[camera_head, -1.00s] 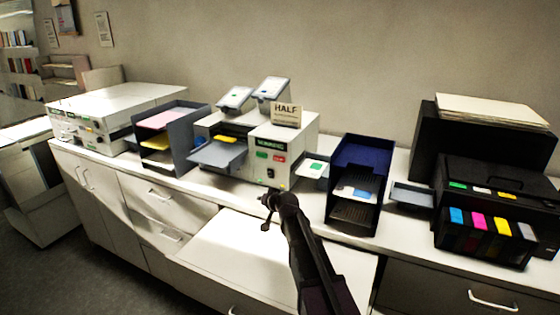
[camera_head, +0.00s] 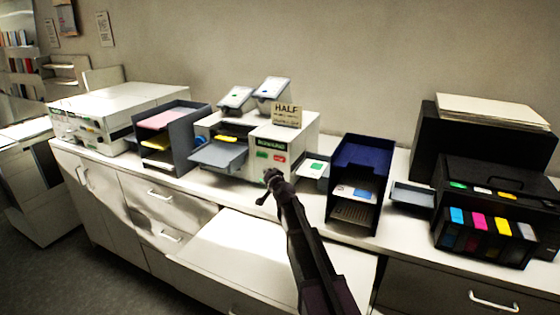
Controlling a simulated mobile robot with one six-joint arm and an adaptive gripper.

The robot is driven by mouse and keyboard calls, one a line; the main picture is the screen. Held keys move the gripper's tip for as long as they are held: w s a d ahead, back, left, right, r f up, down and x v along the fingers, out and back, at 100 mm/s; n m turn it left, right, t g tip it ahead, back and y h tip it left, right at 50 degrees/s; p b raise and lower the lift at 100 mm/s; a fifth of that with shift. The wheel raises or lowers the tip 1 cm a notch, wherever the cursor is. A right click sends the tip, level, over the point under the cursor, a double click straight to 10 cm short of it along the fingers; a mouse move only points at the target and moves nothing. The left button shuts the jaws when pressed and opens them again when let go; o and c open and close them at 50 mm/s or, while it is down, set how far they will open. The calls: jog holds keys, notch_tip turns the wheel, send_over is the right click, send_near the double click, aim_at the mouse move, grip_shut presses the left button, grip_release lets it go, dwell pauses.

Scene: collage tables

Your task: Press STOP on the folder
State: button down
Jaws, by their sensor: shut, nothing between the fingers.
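The folder (camera_head: 300,133) is the white machine at mid-counter, with a "HALF" sign (camera_head: 286,115) on top. Its front has a dark display with green text (camera_head: 270,143), a green button (camera_head: 262,155) and a red button (camera_head: 279,157) to its right. Lettering on the buttons is too small to read. My gripper (camera_head: 268,180) is shut and empty, in front of the folder just below the two buttons. It hides part of the lower front panel. I cannot tell whether it touches the panel. The red button is uncovered.
A grey tray (camera_head: 218,155) juts from the folder's left. A grey paper rack (camera_head: 178,140) stands left of it, and a dark blue rack (camera_head: 360,155) stands right. A black printer (camera_head: 500,180) is at far right.

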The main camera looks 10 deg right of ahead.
aim_at(276, 159)
jog(key=shift+w+d, duration=0.85)
jog(key=shift+w, duration=0.3)
jog(key=shift+w+d, duration=0.85)
jog(key=shift+w, duration=0.35)
jog(key=shift+w+d, duration=0.85)
jog(key=shift+w, duration=0.3)
jog(key=shift+w, duration=0.1)
jog(key=shift+w+d, duration=0.2)
jog(key=shift+w, duration=0.1)
jog(key=shift+w+d, duration=0.3)
jog(key=shift+w, duration=0.1)
jog(key=shift+s+a, duration=0.1)
jog(key=shift+s, duration=0.05)
dwell(0.6)
jog(key=shift+s+a, duration=0.45)
jog(key=shift+s, duration=0.15)
jog(key=shift+s+a, duration=0.75)
jog(key=shift+s, duration=0.3)
jog(key=shift+s+a, duration=0.7)
jog(key=shift+s, duration=0.3)
